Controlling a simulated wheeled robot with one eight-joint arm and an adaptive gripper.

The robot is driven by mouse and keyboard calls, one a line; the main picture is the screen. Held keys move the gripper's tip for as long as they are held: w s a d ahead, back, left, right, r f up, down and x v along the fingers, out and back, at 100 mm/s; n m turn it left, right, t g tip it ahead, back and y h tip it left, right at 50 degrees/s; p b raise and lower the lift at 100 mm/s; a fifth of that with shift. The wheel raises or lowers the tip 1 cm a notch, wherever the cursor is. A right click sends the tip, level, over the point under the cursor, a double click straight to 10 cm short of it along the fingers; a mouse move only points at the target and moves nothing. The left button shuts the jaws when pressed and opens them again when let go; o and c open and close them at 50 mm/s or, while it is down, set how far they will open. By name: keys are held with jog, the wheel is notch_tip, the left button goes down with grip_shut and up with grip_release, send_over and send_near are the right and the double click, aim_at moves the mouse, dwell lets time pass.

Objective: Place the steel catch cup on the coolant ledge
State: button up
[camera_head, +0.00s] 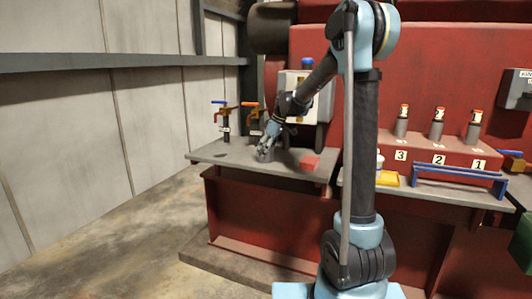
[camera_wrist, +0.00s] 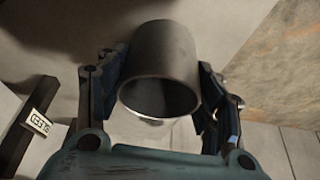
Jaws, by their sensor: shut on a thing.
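The steel catch cup (camera_wrist: 160,55) is a plain grey cylinder, its dark open mouth facing the wrist camera. My gripper (camera_wrist: 160,75) is shut on it, one finger on each side of the wall. In the head view my gripper (camera_head: 267,144) points down over the left part of the grey ledge (camera_head: 285,166), with the cup (camera_head: 264,155) small and partly hidden at its fingertips. The cup is at or just above the ledge top; I cannot tell whether it touches. I see no label that names this ledge as the coolant one.
A red block (camera_head: 310,162) lies right of the cup. A wrist-view tag (camera_wrist: 40,122) appears to read BLEED.

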jog(key=o, duration=1.1)
jog(key=v, duration=1.2)
jog(key=s+d+f+m+h, duration=0.1)
jog(key=s+d+f+m, duration=0.2)
jog(key=s+d, duration=0.5)
jog(key=s+d+f+m+h, duration=0.1)
jog(key=s+d+f+m, duration=0.25)
jog(key=s, duration=0.85)
jog(key=s+d+f+m+h, duration=0.1)
jog(key=s+d+f+m, duration=0.2)
jog(key=s+f, duration=0.4)
jog(key=s+d+f+m+h, duration=0.1)
jog(key=s+d+f+m, duration=0.3)
jog(key=s+f, duration=0.4)
jog(key=s+d, duration=0.1)
jog(key=s, duration=0.3)
jog(key=shift+d+f+t, duration=0.15)
jog(key=shift+f+t, duration=0.15)
jog(key=shift+f, duration=0.05)
